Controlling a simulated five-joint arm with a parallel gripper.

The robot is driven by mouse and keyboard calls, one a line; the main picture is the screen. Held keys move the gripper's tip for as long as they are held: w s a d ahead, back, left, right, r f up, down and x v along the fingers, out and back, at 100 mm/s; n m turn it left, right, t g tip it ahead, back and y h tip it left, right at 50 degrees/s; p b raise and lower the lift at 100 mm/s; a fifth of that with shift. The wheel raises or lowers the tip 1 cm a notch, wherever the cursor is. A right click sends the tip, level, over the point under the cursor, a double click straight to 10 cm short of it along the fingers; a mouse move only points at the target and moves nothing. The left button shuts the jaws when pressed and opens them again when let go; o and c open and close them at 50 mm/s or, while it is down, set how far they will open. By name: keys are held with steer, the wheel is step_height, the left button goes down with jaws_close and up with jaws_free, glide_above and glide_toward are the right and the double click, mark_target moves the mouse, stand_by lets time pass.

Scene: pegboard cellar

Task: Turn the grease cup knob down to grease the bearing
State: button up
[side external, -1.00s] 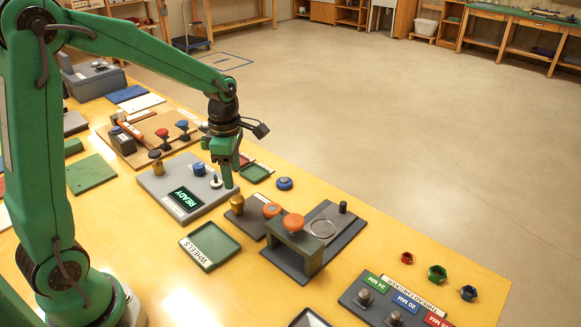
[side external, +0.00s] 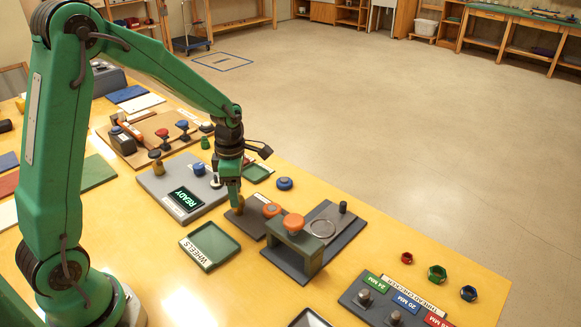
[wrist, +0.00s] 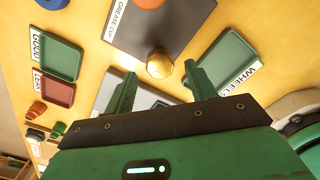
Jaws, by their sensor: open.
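The brass grease cup knob (wrist: 160,64) stands on a dark plate (wrist: 185,30) marked GREASE CUP. In the wrist view it shows just beyond my fingertips, in the gap between them. My gripper (wrist: 160,82) is open, with one finger on each side and a visible gap to the brass. In the side view my gripper (side external: 233,203) hangs down over the knob and hides most of it. An orange knob (side external: 272,210) stands on the same plate, to the right of the brass one; whether it turns is not clear.
A grey box with a READY display (side external: 186,199) stands left of my gripper. A green WHEELS tray (side external: 210,245) lies in front. A grey stand with an orange top (side external: 293,223) is close on the right. A small green tray (side external: 257,173) and a blue knob (side external: 284,183) lie behind.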

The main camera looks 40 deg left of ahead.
steer(key=shift+f, duration=1.35)
steer(key=c, duration=1)
